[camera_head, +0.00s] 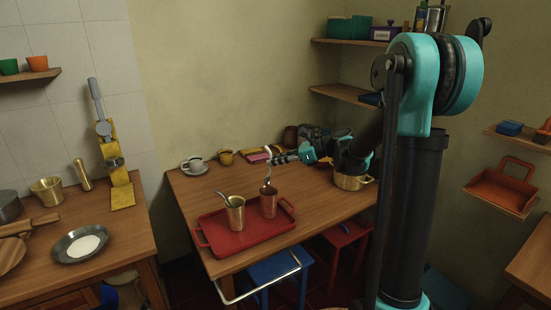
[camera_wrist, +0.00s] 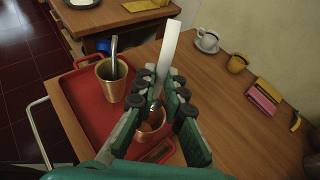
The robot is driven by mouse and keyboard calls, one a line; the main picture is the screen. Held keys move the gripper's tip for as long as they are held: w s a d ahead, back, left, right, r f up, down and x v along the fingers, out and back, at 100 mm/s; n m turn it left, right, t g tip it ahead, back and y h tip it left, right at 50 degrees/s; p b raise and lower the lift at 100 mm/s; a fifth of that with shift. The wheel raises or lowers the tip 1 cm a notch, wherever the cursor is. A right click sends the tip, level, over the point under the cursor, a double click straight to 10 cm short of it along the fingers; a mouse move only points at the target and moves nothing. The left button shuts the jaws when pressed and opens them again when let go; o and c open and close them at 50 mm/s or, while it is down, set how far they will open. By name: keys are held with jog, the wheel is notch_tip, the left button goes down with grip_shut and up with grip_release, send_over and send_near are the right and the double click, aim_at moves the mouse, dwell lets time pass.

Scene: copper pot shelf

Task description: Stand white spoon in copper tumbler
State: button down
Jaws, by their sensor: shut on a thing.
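My gripper (camera_head: 282,158) is shut on the white spoon (camera_head: 267,163), which it holds roughly upright above the red tray. In the wrist view, the fingertips (camera_wrist: 163,80) close around the spoon, and its pale flat handle (camera_wrist: 170,45) sticks out past them. The copper tumbler (camera_head: 268,205) on the tray's right side is directly under the spoon. It also shows between the fingers in the wrist view (camera_wrist: 152,128). The spoon's lower end is at the tumbler's mouth; I cannot tell whether it is inside the rim.
The red tray (camera_head: 215,242) lies at the wooden table's front left. A white cup on a saucer (camera_head: 194,166), a yellow mug (camera_head: 225,157) and a brass pot (camera_head: 350,182) stand farther back. The table right of the tray is mostly clear.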

jog(key=shift+f, duration=2.6)
jog(key=c, duration=1.5)
grip_release()
jog(key=shift+c, duration=0.2)
jog(key=v, duration=1.2)
jog(key=shift+s, duration=0.1)
